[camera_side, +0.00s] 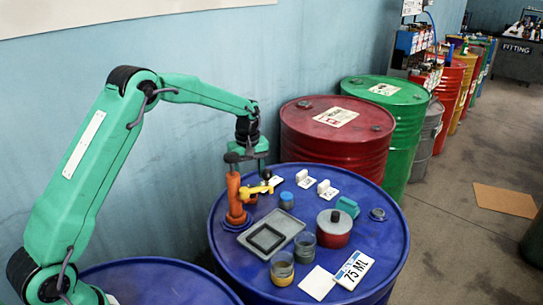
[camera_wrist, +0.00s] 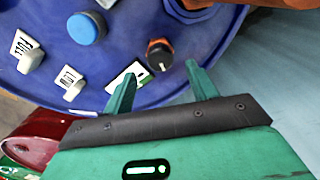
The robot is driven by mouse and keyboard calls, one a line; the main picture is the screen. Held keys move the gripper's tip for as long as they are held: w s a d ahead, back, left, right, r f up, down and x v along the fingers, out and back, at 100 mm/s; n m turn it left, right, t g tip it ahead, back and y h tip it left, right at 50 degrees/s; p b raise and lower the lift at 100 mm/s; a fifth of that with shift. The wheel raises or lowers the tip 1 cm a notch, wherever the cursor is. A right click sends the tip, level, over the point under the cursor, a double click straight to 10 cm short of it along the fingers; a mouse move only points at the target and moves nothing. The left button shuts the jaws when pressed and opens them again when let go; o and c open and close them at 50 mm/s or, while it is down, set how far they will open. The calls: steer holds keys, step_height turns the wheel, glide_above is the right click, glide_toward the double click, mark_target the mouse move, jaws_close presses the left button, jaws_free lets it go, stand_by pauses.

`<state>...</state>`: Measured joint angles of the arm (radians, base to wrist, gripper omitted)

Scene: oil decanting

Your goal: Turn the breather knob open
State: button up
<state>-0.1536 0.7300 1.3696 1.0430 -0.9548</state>
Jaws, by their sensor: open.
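The breather knob (camera_wrist: 159,50) is black with an orange base, in the upper middle of the wrist view. In the side view a dark round top (camera_side: 266,173), which looks like this knob, shows next to the orange pump. My gripper (camera_wrist: 160,70) is open, with its two green fingers apart and the knob showing just beyond and between their tips. I see no contact with the knob. In the side view my gripper (camera_side: 249,158) hangs over the far left part of the blue drum (camera_side: 375,222), partly hidden at the pump.
The orange pump (camera_side: 235,195) stands close to my gripper. A blue cap (camera_wrist: 86,27) and small white tags with pegs stand nearby. A grey tray (camera_side: 290,222), jars, a red pot (camera_side: 334,230) and a 75 ML card (camera_side: 354,270) occupy the near side. A red drum (camera_side: 338,150) stands behind.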

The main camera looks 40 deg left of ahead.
mark_target(250, 187)
steer(key=shift+f, duration=2.5)
steer(key=c, duration=1)
steer(key=shift+m, duration=0.7)
steer(key=o, duration=1)
steer(key=shift+r, duration=0.1)
